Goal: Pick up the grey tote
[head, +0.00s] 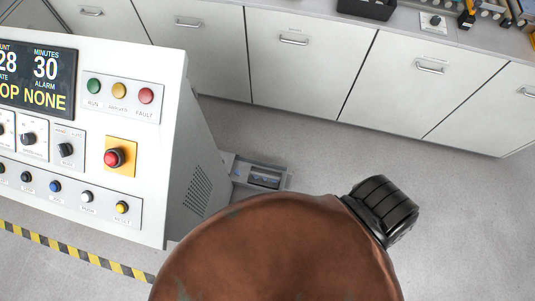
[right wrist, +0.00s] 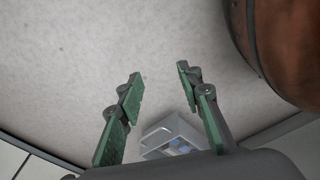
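The grey tote (head: 286,180) is a small box on the floor beside the white control cabinet in the head view. Something dark and blue shows inside it. In the right wrist view the tote (right wrist: 152,133) is low in the picture, partly hidden by my gripper body, with blue inside. My right gripper (right wrist: 159,72) is open, with its green-padded fingers spread and empty. The tote shows between the finger bases, apart from the fingertips. My right gripper does not show in the head view, and my left gripper shows in neither view.
The white control cabinet (head: 187,112) with buttons and a display stands left of the tote. White drawer cabinets (head: 302,65) line the back. Yellow-black floor tape (head: 75,252) lies at lower left. Bare grey floor (head: 470,210) is open at right.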

